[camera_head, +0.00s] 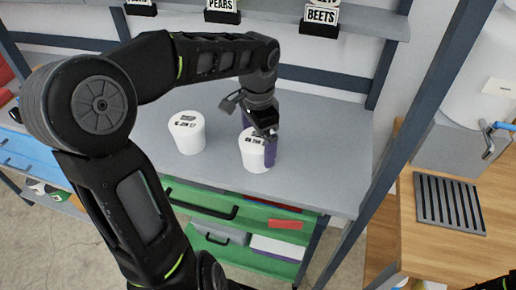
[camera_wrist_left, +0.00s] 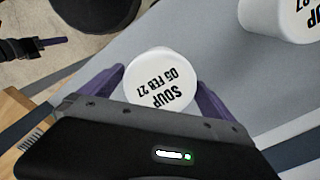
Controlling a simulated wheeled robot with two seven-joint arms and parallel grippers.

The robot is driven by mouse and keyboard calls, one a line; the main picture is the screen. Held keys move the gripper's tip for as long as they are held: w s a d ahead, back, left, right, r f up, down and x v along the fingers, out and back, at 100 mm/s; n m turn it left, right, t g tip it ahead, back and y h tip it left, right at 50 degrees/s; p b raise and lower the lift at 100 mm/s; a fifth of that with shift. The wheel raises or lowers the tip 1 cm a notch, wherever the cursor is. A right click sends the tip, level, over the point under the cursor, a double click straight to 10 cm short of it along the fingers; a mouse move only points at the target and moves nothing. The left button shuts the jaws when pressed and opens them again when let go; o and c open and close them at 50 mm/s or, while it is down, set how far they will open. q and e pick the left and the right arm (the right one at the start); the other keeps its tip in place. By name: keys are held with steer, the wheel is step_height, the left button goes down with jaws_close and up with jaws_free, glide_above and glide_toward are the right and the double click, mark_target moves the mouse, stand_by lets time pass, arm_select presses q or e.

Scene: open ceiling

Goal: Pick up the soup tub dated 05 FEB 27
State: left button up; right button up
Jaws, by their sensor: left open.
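The white soup tub (camera_head: 253,156) stands upright on the grey worktop. In the left wrist view its lid (camera_wrist_left: 158,92) reads SOUP 05 FEB 27. My left gripper (camera_head: 259,142) is open, with its purple fingers on either side of this tub. The fingers also flank it in the left wrist view (camera_wrist_left: 160,80); whether they touch it I cannot tell. A second white tub (camera_head: 187,134) stands to the left; in the left wrist view its lid (camera_wrist_left: 296,14) is cut off and shows only SOUP and 27. My right gripper (camera_wrist_left: 28,46) shows small in the left wrist view.
The grey worktop (camera_head: 325,150) is clear right of the tubs. A shelf behind carries signs, including BEETS (camera_head: 321,20). Green drawers (camera_head: 225,208) stand open below the front edge. A dark post (camera_head: 415,110) and wooden counter (camera_head: 450,250) lie to the right.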

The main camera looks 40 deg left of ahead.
arm_select(q)
steer(key=shift+f, duration=0.25)
steer(key=shift+c, duration=0.2)
steer(key=c, duration=1.7)
steer(key=shift+r, duration=0.2)
step_height(320, 180, up, 10)
steer(key=shift+f+p, duration=0.1)
steer(key=shift+p, duration=0.3)
